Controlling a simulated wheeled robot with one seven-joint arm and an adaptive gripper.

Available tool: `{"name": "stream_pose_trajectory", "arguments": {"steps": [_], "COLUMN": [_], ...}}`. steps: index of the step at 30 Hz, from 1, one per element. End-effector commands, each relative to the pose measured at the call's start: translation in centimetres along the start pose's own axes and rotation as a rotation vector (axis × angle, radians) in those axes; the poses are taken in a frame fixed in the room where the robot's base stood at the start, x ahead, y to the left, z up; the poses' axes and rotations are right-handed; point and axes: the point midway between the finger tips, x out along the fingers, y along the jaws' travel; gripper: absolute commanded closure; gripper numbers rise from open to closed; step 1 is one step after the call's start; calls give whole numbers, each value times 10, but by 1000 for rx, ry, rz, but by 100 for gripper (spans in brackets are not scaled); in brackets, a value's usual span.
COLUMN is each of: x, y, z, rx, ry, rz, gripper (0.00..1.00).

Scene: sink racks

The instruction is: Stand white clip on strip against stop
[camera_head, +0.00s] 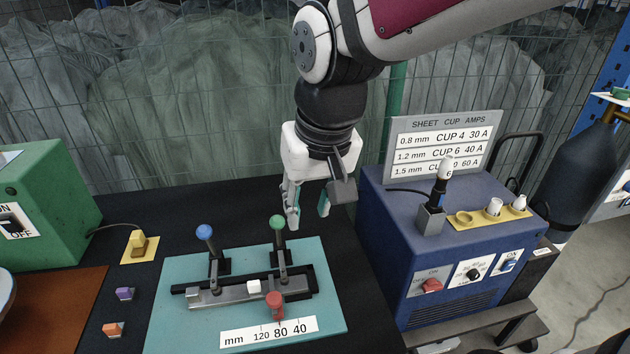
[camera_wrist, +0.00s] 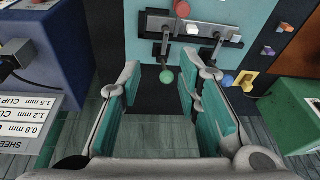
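A small white block, which I take as the white clip (camera_head: 253,286), sits on the grey metal strip (camera_head: 215,298) in the black fixture; it also shows in the wrist view (camera_wrist: 192,28). A red knobbed piece (camera_head: 274,299), perhaps the stop, is at the strip's front edge, just right of the clip and above the mm scale. It shows at the top of the wrist view (camera_wrist: 182,8). My gripper (camera_head: 308,213) is open and empty, above and behind the fixture's right end. In the wrist view the green lever ball lies between its fingers (camera_wrist: 170,73).
Green-ball (camera_head: 277,222) and blue-ball (camera_head: 204,232) levers stand up behind the strip. A wired yellow block (camera_head: 138,240), a purple block (camera_head: 124,293) and an orange block (camera_head: 113,329) lie left. A blue welder box (camera_head: 445,260) stands right, a green box (camera_head: 45,205) far left.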

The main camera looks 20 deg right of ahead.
Motion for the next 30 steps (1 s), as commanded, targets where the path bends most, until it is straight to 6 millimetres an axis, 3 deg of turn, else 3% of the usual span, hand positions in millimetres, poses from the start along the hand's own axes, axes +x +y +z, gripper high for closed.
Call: {"name": "stream_pose_trajectory", "arguments": {"steps": [1, 6, 12, 30], "x": [-14, -43, -56, -58], "y": [9, 30, 43, 46], "z": [11, 48, 77, 84], "rx": [-6, -45, -78, -87], "ry": [34, 117, 176, 189], "rz": [0, 11, 27, 32], "gripper": [69, 69, 69, 69]}}
